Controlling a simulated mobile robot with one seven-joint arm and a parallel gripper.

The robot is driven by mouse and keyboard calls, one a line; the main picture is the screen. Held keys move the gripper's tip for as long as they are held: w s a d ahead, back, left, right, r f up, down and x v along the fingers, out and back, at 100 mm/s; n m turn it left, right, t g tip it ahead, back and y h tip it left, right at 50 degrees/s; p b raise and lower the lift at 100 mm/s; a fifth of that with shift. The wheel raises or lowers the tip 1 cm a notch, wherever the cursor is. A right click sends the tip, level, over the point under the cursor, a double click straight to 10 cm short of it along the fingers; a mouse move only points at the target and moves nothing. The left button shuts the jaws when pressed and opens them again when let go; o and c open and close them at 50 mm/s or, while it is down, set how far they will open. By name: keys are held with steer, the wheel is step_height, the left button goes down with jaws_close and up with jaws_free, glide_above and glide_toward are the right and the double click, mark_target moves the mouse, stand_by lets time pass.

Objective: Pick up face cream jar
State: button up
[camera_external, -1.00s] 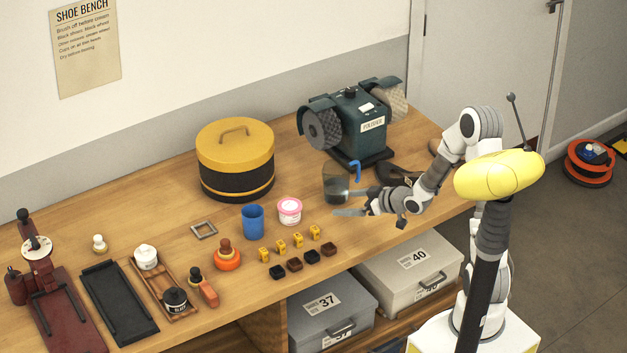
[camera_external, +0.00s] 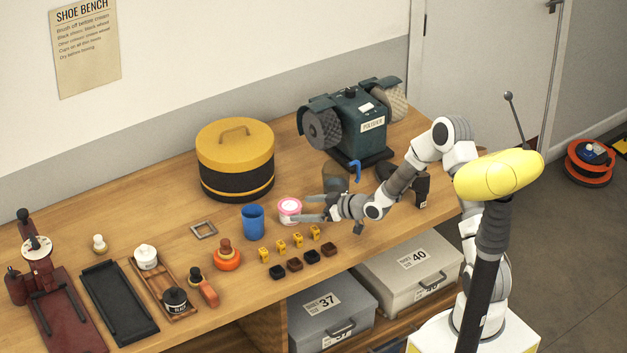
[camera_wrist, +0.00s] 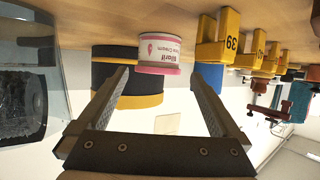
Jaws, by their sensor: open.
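The face cream jar (camera_external: 289,208) is a small round tub with a pink lid and a white label, upright on the wooden bench. In the wrist view the jar (camera_wrist: 158,52) appears upside down, with its label reading "Face Cream", beyond and between my fingers. My gripper (camera_external: 308,208) is open and level, low over the bench, at the right side of the jar. In the external view its fingertips are at the jar's right edge and overlap it slightly. In the wrist view both fingers (camera_wrist: 160,82) point towards the jar. I cannot tell whether they touch it.
A blue cup (camera_external: 252,222) stands left of the jar. Yellow numbered blocks (camera_external: 281,245) and dark blocks (camera_external: 295,264) lie in front.

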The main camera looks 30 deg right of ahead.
mark_target(297, 207)
steer(key=shift+x, duration=2.65)
steer(key=shift+d, duration=0.1)
steer(key=shift+r, duration=0.1)
steer(key=c, duration=1.2)
steer(key=shift+c, duration=0.2)
